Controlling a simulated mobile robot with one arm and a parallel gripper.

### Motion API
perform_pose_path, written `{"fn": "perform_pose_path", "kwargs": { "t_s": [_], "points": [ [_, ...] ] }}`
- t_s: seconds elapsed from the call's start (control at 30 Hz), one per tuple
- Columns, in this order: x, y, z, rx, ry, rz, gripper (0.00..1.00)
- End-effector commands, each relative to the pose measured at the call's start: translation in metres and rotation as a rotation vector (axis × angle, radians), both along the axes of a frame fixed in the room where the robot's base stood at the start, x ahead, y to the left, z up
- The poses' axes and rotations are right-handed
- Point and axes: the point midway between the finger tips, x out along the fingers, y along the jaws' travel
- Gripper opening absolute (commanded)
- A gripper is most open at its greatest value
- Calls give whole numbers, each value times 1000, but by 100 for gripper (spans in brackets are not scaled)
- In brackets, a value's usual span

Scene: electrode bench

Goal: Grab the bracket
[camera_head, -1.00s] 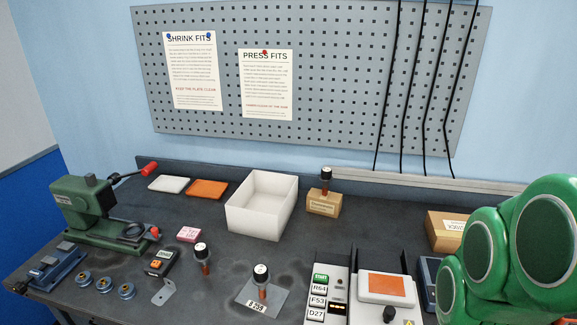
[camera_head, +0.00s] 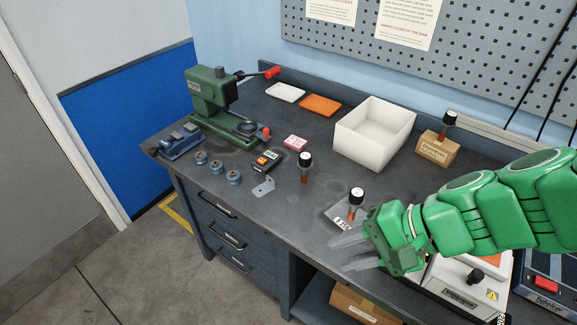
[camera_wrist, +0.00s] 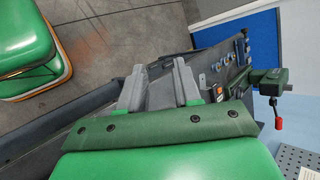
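The bracket (camera_head: 264,188) is a small grey bent metal plate with a hole. It rests near the bench's front edge in the head view, just in front of a small black meter. My gripper (camera_head: 340,252) is to the right of the bracket, over the front edge of the bench, well apart from it. Its two grey fingers are spread, with nothing seen between them. In the wrist view my gripper (camera_wrist: 158,85) also shows two separated fingers. I cannot make out the bracket clearly in that view.
The meter (camera_head: 266,160), blue rings (camera_head: 217,169) and green press (camera_head: 215,100) lie left and behind. A white bin (camera_head: 372,150) stands farther back.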

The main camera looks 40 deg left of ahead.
Motion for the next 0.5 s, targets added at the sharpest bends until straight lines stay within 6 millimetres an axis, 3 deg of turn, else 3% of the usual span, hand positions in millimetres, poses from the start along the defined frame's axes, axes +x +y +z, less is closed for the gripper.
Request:
{"fn": "perform_pose_path", "kwargs": {
  "t_s": [0.2, 0.5],
  "points": [
    [21, 74, 19, 198, 151, -113, 33],
    [68, 151, 28, 375, 380, -337, 33]
  ]
}}
